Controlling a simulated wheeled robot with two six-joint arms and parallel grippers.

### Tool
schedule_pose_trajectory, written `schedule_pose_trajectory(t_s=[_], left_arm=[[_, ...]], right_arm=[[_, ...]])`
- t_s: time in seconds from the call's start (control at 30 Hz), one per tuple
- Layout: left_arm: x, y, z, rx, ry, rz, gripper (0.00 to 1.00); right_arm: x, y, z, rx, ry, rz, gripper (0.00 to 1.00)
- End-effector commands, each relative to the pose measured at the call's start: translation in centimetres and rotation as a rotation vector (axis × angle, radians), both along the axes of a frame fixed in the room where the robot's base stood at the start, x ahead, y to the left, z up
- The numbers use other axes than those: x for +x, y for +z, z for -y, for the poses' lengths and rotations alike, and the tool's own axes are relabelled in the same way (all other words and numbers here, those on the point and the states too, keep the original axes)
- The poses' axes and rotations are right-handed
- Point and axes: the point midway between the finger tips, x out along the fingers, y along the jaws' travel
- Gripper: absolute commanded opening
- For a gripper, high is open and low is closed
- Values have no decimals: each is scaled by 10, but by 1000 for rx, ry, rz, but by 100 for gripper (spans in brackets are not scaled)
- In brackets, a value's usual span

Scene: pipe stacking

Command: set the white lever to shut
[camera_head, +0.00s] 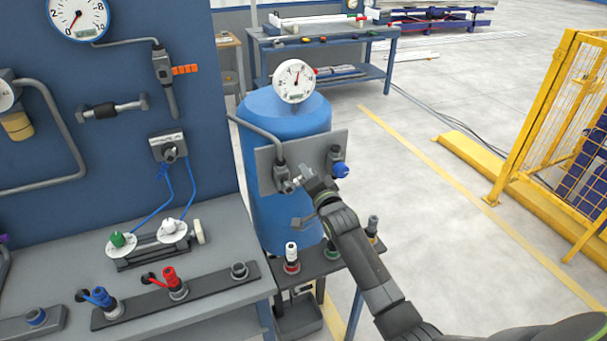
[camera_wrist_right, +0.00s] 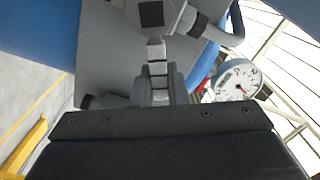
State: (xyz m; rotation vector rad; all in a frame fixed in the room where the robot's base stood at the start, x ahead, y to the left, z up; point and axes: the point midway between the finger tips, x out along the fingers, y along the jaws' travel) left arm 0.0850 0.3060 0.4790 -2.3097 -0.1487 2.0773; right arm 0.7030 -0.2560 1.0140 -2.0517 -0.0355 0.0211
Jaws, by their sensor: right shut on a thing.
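The white lever (camera_head: 296,182) sits on the left valve of a grey plate (camera_head: 268,172) in front of a blue tank (camera_head: 262,212). My right gripper (camera_head: 304,178) reaches it from the lower right and is shut on it. In the right wrist view, the pale lever (camera_wrist_right: 157,50) runs from the valve body (camera_wrist_right: 150,14) down between the fingers (camera_wrist_right: 160,88). The fingers hide the part they hold. My left gripper is not in view.
A blue knob (camera_head: 340,171) is on the plate's right valve, close to my right gripper. A dial gauge (camera_head: 294,81) tops the tank. A low bench with colored fittings (camera_head: 291,257) stands below. A workbench (camera_head: 215,262) is at left; open floor lies right.

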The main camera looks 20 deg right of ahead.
Motion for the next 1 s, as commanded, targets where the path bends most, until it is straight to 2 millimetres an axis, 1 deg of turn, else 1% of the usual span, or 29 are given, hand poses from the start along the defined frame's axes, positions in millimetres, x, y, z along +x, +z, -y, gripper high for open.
schedule_pose_trajectory(t_s=[0.03, 0.2, 0.5, 0.7, 1.0], left_arm=[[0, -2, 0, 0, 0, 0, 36], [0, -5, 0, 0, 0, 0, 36], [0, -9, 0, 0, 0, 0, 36], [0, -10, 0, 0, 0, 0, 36], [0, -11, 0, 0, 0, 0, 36]], right_arm=[[0, -5, 2, 43, -1, -5, 0], [0, -14, 5, 193, -1, -9, 0], [0, -25, 7, 391, -1, -15, 0], [0, -30, 7, 464, -1, -19, 0], [0, -32, 7, 500, -2, -21, 0]])
